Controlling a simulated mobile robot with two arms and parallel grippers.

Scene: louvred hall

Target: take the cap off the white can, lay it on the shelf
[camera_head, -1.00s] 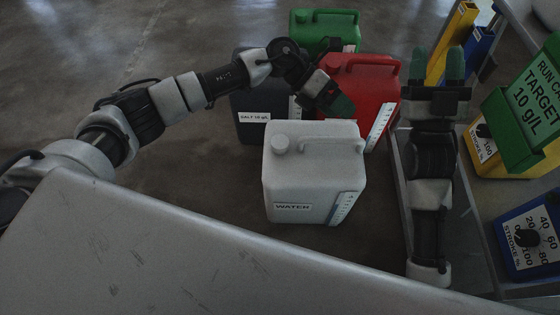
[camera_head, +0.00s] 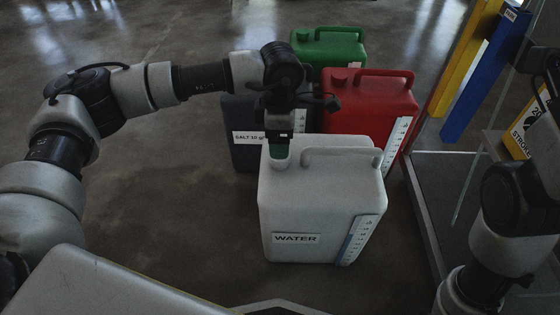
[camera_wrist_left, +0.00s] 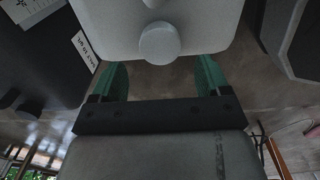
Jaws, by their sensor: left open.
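The white can (camera_head: 315,210), labelled WATER, stands upright on the floor in the middle of the head view. Its round white cap (camera_head: 281,162) is on the can's top left corner, partly hidden by my left gripper (camera_head: 279,147). In the left wrist view the cap (camera_wrist_left: 159,44) lies ahead of my open left gripper (camera_wrist_left: 161,78), centred between the lines of its two green fingers. A grey, shelf-like surface (camera_head: 446,188) with metal edges is right of the cans. My right arm shows at the right edge; its fingers are not visible.
A red can (camera_head: 368,105) stands close behind the white can, a dark can (camera_head: 243,153) labelled SALT behind it to the left, and a green can (camera_head: 328,48) farther back. Yellow and blue posts (camera_head: 487,75) rise at right. The floor at left is clear.

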